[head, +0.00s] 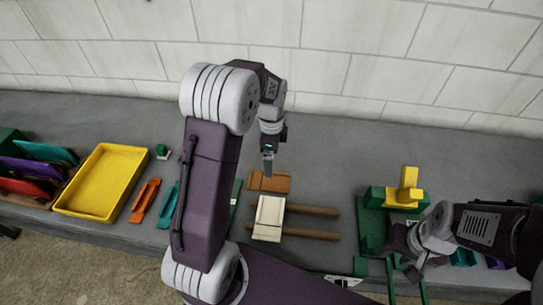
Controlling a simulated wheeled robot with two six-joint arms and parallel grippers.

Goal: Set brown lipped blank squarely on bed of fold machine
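A brown blank (270,181) lies flat on the grey bench near the middle, behind a cream piece; its lip is too small to make out. My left gripper (268,168) points down just above and behind it in the picture, seen edge-on, so its opening cannot be read. A green fixture (372,228) with a yellow block (408,187) on top stands at the right; it looks like the fold machine. Its front part is partly hidden by my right arm. My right gripper (406,262) is low over the fixture's right front side; its fingers are unclear.
A yellow tray (102,182) stands at left, beside a rack of coloured sheets (45,170). Orange (145,200) and teal (167,205) tools lie between.

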